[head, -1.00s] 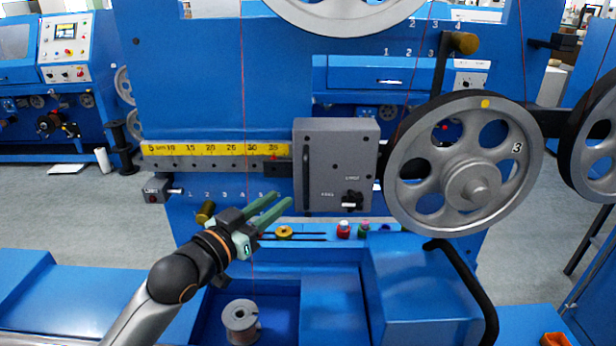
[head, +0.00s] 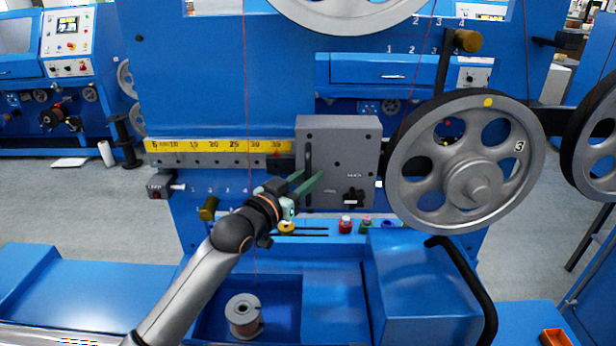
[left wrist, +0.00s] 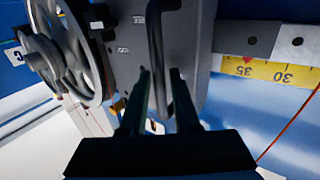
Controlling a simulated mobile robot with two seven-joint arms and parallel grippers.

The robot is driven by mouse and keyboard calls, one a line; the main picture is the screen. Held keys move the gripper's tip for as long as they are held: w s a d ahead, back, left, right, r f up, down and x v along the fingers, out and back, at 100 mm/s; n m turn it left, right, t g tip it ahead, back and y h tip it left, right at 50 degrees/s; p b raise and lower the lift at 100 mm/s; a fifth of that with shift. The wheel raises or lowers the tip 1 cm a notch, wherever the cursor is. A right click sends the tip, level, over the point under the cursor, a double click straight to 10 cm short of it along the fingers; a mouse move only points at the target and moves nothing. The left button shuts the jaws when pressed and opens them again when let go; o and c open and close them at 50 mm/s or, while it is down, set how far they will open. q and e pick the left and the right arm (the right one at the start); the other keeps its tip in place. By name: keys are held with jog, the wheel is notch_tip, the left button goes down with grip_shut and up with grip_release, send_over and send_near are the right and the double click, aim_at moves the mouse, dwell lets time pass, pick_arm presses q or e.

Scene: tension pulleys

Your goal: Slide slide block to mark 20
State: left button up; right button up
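The slide block (head: 352,140), a grey box with a dark vertical handle (head: 307,155) on its left side, sits at the right end of the rail, just past mark 35 of the yellow scale (head: 215,146). The left wrist view also shows the block (left wrist: 125,60), its handle (left wrist: 156,50) and the scale (left wrist: 272,71) near 35 and 30. My left gripper (head: 312,176) is in front of the block's lower left. Its fingers (left wrist: 160,72) are apart, with the handle's lower part appearing between them; contact cannot be told. My right gripper is not in view.
A large spoked wheel (head: 465,190) stands right of the block. A thin red wire (head: 246,100) hangs in front of the scale. A spool (head: 243,315) sits in the blue tray below. Small colored knobs (head: 346,224) line the ledge under the block.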

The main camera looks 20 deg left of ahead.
pick_arm(q)
grip_shut()
dwell(1.3)
